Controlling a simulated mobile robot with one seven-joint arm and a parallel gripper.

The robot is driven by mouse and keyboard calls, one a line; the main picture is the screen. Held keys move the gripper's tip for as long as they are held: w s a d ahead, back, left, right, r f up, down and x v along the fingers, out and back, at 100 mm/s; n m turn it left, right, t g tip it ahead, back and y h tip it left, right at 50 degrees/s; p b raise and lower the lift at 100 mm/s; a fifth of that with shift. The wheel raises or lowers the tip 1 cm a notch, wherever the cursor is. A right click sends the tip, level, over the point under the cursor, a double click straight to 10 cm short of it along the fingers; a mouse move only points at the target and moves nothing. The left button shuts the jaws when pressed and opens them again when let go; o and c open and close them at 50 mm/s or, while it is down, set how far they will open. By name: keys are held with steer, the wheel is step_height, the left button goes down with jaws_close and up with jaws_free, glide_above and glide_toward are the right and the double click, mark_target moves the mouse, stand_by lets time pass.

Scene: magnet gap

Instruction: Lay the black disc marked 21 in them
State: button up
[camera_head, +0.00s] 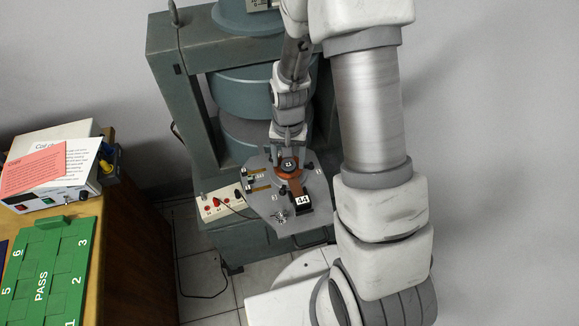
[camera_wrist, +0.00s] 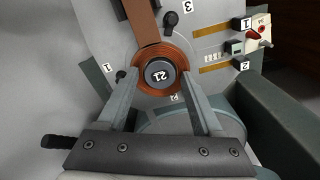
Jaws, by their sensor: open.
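The black disc marked 21 (camera_wrist: 160,73) shows inside an orange-brown copper ring (camera_wrist: 158,51) in the wrist view. The disc (camera_head: 289,162) and ring (camera_head: 286,177) also show in the head view, on the grey plate (camera_head: 268,198) of the green-grey magnet machine (camera_head: 177,95). My gripper (camera_wrist: 160,78) is open, its two fingers pointing at the ring, one at each side of the disc. I cannot tell whether the fingertips touch the ring. In the head view my gripper (camera_head: 288,150) is just above the disc and hides part of it.
A black block marked 44 (camera_head: 303,204) sits at the plate's front. Black knobs and numbered labels surround the ring. A white switch box (camera_head: 218,204) is at the left. A wooden bench (camera_head: 135,245) holds a green PASS tray (camera_head: 50,268) and an instrument (camera_head: 45,195).

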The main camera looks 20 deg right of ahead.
mark_target(288, 164)
jaws_close()
steer(key=shift+r+p, duration=1.85)
steer(key=shift+r, duration=0.7)
